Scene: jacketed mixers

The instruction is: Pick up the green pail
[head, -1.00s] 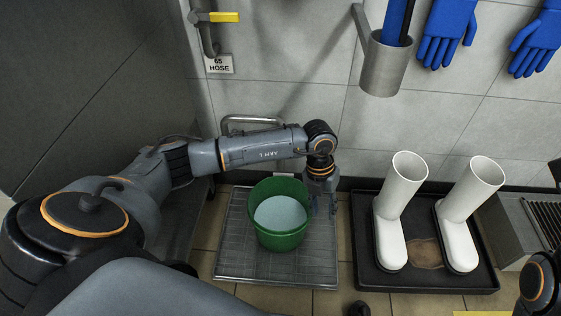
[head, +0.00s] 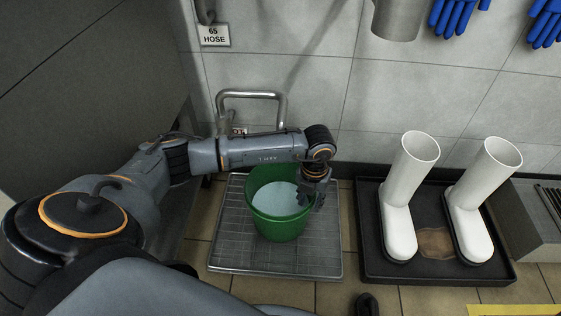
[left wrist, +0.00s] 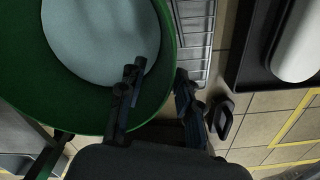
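The green pail (head: 278,224) stands upright on a metal grate and holds pale bluish contents (head: 274,198). My left gripper (head: 311,198) is at the pail's right rim, pointing down. In the left wrist view the pail (left wrist: 62,98) fills the upper left. There my left gripper (left wrist: 158,88) is open, with one finger over the pail's inside and the other just outside the rim. I cannot tell whether either finger touches the wall. My right gripper is not in view.
The metal grate (head: 226,240) lies under the pail. A wall rail (head: 252,95) is behind it. A black tray (head: 375,268) with white boots (head: 398,222) is close on the right. A small dark object (head: 367,304) is at the front edge of view.

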